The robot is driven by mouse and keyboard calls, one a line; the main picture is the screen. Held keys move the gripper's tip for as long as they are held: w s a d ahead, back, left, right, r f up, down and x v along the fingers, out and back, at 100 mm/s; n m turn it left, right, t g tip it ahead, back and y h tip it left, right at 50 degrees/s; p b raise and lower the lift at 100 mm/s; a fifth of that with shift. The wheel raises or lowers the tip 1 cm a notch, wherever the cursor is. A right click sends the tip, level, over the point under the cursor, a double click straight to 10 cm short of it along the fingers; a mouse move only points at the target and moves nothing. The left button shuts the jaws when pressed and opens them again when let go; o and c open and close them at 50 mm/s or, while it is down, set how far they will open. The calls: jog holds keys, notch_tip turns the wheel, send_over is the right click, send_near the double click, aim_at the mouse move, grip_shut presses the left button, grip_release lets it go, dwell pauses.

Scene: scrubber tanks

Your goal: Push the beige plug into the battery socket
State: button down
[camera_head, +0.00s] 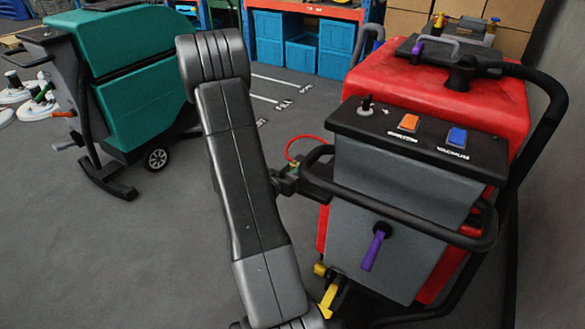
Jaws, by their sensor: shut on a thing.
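My gripper (292,182) is at the left side of the red and grey scrubber (400,205), beside the end of its black handlebar. It is small and dark in this view, and its fingertips are hard to make out. It is shut on what looks like the beige plug (294,167), of which only a small pale patch shows. A red cable (304,139) loops up from there towards the scrubber. I cannot make out the battery socket; the handlebar and the machine's body may hide it.
The black handlebar (440,234) loops out in front of the grey panel, close to my gripper. A purple lever (372,250) hangs on the panel; orange (409,122) and blue (456,138) switches sit above. A green scrubber (140,80) stands left.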

jog(key=shift+f+b, duration=0.45)
jog(key=shift+f, duration=0.15)
jog(key=c, duration=0.7)
grip_release()
jog(key=shift+r, duration=0.1)
notch_tip(320, 180, up, 9)
jog(key=p, duration=0.6)
jog(key=shift+f, duration=0.2)
jog(key=shift+f, duration=0.1)
